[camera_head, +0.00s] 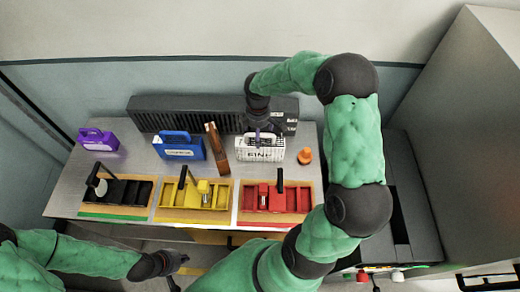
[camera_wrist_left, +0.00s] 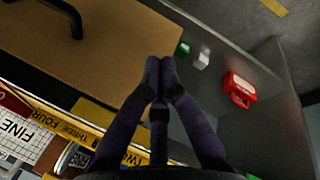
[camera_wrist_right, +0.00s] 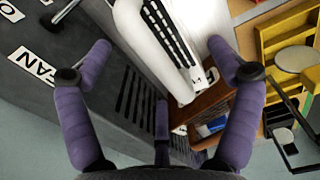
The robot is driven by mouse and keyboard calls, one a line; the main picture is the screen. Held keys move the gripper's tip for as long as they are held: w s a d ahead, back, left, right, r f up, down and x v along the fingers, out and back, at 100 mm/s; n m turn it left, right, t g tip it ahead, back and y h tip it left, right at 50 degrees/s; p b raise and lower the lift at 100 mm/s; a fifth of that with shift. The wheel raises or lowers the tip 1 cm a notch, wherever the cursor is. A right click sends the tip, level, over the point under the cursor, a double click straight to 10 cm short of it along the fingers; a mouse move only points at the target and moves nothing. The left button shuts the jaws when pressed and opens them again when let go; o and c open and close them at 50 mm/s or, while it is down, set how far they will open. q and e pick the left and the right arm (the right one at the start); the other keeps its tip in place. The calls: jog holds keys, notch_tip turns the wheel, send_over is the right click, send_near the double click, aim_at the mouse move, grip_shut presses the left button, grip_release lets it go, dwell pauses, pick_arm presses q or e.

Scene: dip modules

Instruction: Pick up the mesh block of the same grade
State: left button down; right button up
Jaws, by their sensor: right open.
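A white mesh block (camera_head: 260,149) with a label that reads FINE stands on the table, right of the middle. A blue mesh block (camera_head: 180,147) with a handle and an unreadable label stands left of it. A purple block (camera_head: 98,140) stands at the far left. My right gripper (camera_head: 261,132) is over the white block. In the right wrist view its fingers (camera_wrist_right: 150,55) are open, with a white slotted body (camera_wrist_right: 155,40) between and beyond them; I cannot tell whether they touch it. My left gripper (camera_head: 180,262) is low in front of the table, fingers (camera_wrist_left: 160,65) together and empty.
Black (camera_head: 117,192), yellow (camera_head: 195,200) and red (camera_head: 275,202) trays line the front edge. A brown upright piece (camera_head: 216,150) and an orange knob-like object (camera_head: 305,156) flank the white block. A long dark vented box (camera_head: 190,114) stands behind. A red case (camera_wrist_left: 239,89) shows in the left wrist view.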

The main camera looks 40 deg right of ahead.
jog(key=f, duration=0.5)
jog(key=shift+s+d+f, duration=0.1)
jog(key=shift+s+d, duration=0.05)
jog(key=shift+d, duration=0.2)
jog(key=c, duration=1.8)
